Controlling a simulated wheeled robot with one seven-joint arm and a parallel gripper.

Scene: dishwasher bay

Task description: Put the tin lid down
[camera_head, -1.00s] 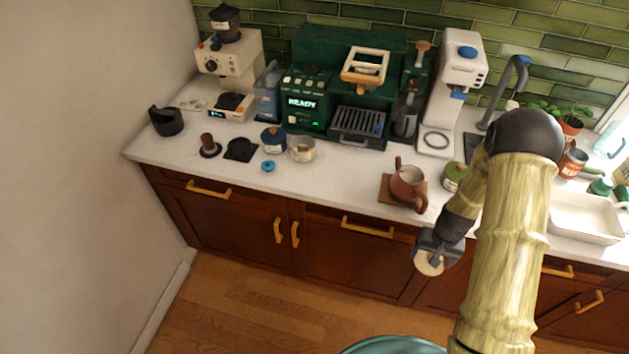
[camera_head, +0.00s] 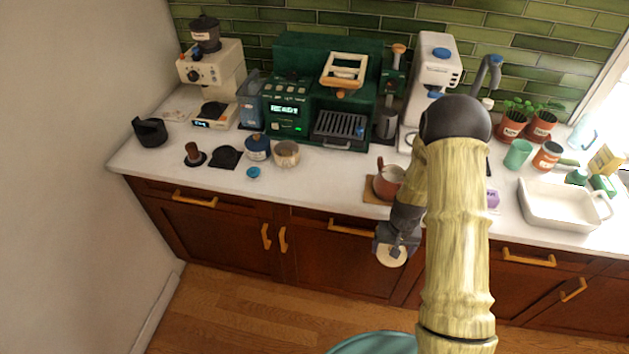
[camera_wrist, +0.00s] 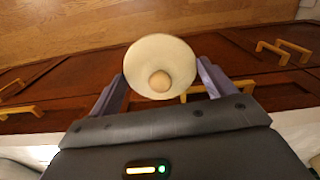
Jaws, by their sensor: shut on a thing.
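The tin lid (camera_head: 391,256) is a round cream disc held in my gripper (camera_head: 394,246), in front of the cabinet doors and below the counter's front edge. In the wrist view the lid (camera_wrist: 160,66) shows as a pale round disc with a tan knob at its middle. It sits between the two fingers of my gripper (camera_wrist: 162,84), which are shut on it. The white counter (camera_head: 320,185) lies behind and above the gripper.
A brown jug (camera_head: 388,180) on a board stands just behind my gripper. A small blue lid (camera_head: 253,172), a blue jar (camera_head: 257,148) and a cream pot (camera_head: 286,153) stand further left. A white basin (camera_head: 560,205) is at right. Bare counter lies between the pot and the jug.

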